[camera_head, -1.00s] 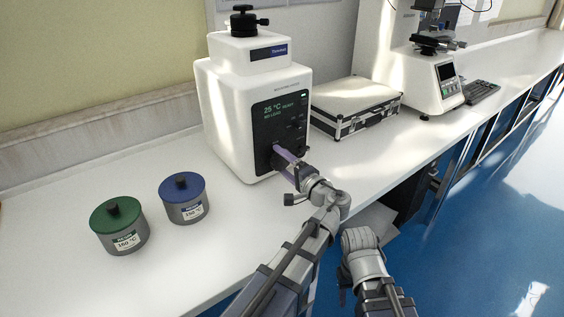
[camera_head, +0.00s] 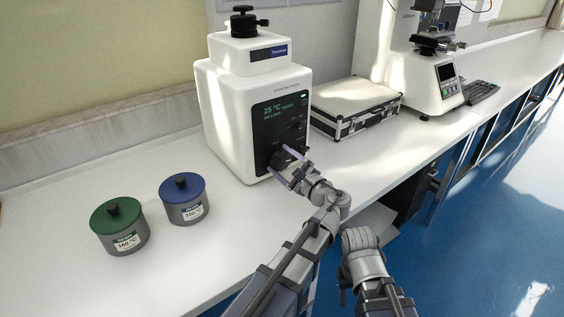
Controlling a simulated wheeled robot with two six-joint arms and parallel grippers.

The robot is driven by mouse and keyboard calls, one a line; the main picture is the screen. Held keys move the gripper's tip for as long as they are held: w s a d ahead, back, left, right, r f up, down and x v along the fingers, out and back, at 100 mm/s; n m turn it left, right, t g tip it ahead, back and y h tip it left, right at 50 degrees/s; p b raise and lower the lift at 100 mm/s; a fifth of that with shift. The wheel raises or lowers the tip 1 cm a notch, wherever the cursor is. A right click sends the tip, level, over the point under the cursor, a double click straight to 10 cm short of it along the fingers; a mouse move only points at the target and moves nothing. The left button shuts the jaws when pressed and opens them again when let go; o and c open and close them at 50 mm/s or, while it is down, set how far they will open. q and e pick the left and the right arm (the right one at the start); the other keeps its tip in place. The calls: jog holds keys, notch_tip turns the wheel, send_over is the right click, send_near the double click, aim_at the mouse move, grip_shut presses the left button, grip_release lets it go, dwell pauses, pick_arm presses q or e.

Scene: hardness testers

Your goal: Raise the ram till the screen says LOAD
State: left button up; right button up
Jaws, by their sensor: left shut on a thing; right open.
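The white tester (camera_head: 228,115) stands on the bench with a dark front panel (camera_head: 272,125). Its screen (camera_head: 284,108) shows green text that reads "25 °C READY", with a smaller line below that looks like "NO LOAD". My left gripper (camera_head: 279,159) is at the lower part of this panel. Its two purple fingers are shut on a dark knob (camera_head: 289,158), one on its upper right side and one on its lower left. A black ram piece (camera_head: 243,21) with a side screw tops the tester. My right gripper (camera_head: 344,290) is low in the view, away from the bench; its fingers are mostly hidden.
A green-lidded pot (camera_head: 121,230) marked 160 °C and a blue-lidded pot (camera_head: 184,203) marked 150 °C stand left of the tester. A silver case (camera_head: 355,100) lies to its right. Another tester (camera_head: 430,85) and a keyboard (camera_head: 482,92) are farther along. The bench front is clear.

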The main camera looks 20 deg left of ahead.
pick_arm(q)
jog(key=shift+f+m, duration=0.1)
jog(key=shift+m, duration=1.1)
jog(key=o, duration=1.2)
jog(key=shift+m, duration=0.3)
jog(key=shift+c, duration=0.2)
jog(key=shift+s+d, duration=0.1)
pick_arm(e)
jog(key=shift+d, duration=0.1)
